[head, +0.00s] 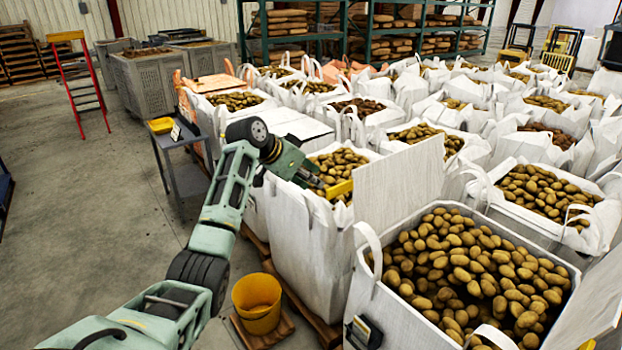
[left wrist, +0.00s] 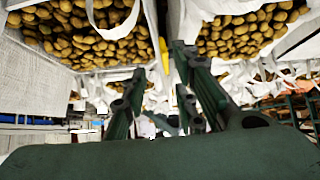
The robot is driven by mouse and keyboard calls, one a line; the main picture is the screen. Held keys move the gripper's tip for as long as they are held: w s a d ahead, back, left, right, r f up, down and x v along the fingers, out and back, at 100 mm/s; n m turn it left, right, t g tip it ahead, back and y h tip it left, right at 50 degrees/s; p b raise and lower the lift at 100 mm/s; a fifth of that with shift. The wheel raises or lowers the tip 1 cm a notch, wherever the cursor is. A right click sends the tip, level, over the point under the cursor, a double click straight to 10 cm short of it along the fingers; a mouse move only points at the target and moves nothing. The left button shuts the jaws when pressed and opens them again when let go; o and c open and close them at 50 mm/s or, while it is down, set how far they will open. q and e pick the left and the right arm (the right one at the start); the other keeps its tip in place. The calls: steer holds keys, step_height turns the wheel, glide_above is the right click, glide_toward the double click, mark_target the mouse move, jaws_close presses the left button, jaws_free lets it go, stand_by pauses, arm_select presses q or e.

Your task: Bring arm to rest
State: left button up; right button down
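My left arm (head: 227,185) reaches in from the bottom left, raised over the floor and bent at the elbow. Its gripper (head: 314,178) is over the near edge of a white bag of potatoes (head: 338,165). In the left wrist view the two dark green fingers (left wrist: 158,100) stand apart with nothing visible between them. A yellow object (head: 340,189) lies in that bag just beyond the fingertips; whether they touch it I cannot tell. My right gripper is in neither view.
A large open potato bag (head: 367,290) stands at front right, with rows of bags behind. A yellow bucket (head: 257,304) stands on a wooden pallet below my arm. A small table with a yellow tray (head: 161,126) and a red stepladder (head: 80,85) are left. Floor (head: 90,210) is clear at left.

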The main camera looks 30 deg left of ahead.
arm_select(q)
steer(key=s+d+f+n+g+y, duration=0.1)
steer(key=s+f, duration=0.1)
steer(key=f, duration=1)
steer(key=s+d+f+n+g+y, duration=0.1)
steer(key=s+f, duration=0.1)
steer(key=f, duration=1)
steer(key=s+d+f+n+g+y, duration=0.1)
steer(key=s+d+f, duration=0.1)
steer(key=s+f, duration=0.7)
steer(key=s+d+f+g, duration=0.1)
steer(key=s+f, duration=0.3)
steer(key=f, duration=0.9)
steer(key=s+d+f+g, duration=0.1)
steer(key=s+d+f, duration=0.2)
steer(key=s+f, duration=0.55)
steer(key=s+d+f+g, duration=0.1)
steer(key=s+d+f, duration=0.35)
steer(key=s, duration=0.75)
steer(key=s+d+f, duration=0.2)
steer(key=s, duration=0.6)
steer(key=s+d+f+m+g, duration=0.1)
steer(key=s+d+f, duration=0.2)
steer(key=s, duration=0.5)
steer(key=s+d+f, duration=0.2)
steer(key=s+f, duration=0.1)
steer(key=s, duration=0.5)
steer(key=shift+s+d+m, duration=0.15)
steer(key=shift+s+m, duration=0.15)
